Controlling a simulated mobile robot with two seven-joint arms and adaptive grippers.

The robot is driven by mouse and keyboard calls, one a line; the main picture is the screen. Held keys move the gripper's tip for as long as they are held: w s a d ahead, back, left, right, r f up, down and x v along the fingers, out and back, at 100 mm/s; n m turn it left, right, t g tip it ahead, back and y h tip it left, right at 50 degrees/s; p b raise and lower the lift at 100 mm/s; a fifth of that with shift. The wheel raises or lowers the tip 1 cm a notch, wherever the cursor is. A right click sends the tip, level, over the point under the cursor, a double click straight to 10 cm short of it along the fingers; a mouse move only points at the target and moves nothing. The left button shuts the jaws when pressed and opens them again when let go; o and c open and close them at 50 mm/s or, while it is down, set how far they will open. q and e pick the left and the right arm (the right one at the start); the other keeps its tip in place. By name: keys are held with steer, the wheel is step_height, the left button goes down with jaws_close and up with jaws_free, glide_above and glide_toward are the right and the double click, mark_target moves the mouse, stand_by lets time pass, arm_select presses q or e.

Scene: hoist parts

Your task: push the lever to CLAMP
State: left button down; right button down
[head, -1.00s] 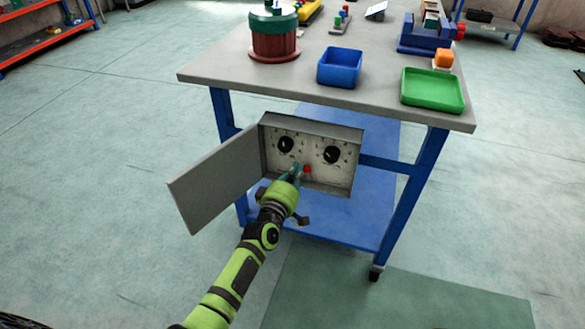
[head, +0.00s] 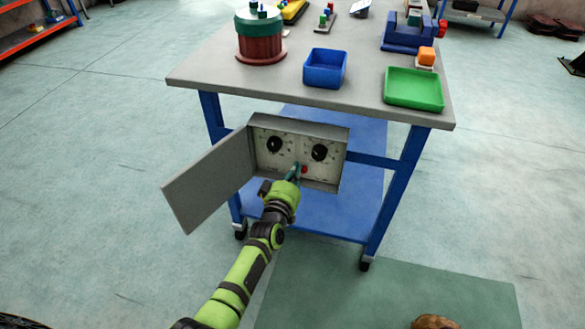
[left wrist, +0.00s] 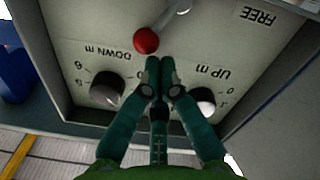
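The lever has a red knob (left wrist: 146,41) on a pale stem (left wrist: 172,16). In the left wrist view the stem leans away from the printed word FREE (left wrist: 258,16); no CLAMP label is legible. In the head view the red knob (head: 304,169) is at the lower middle of the open grey box (head: 333,172). My left gripper (left wrist: 159,64) has its green fingers together, with the tips right beside the knob. I cannot tell for sure whether they touch it. In the head view the left gripper (head: 294,172) is just left of the knob. My right gripper is not in view.
Two black dials (head: 274,145) (head: 319,153) sit above the lever. The box door (head: 208,183) hangs open to the left. The box is under a grey tabletop (head: 340,98) with a blue bin (head: 325,68) and a green tray (head: 413,89).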

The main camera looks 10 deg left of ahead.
arm_select(q)
steer(key=shift+d+m, duration=0.3)
steer(key=shift+m, duration=0.2)
steer(key=shift+d, duration=0.15)
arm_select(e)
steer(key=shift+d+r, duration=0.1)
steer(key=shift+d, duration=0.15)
arm_select(q)
steer(key=shift+d, duration=0.2)
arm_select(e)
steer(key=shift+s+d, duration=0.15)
arm_select(q)
steer(key=shift+f, duration=0.1)
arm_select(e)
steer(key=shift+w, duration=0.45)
arm_select(q)
steer(key=shift+p, duration=0.3)
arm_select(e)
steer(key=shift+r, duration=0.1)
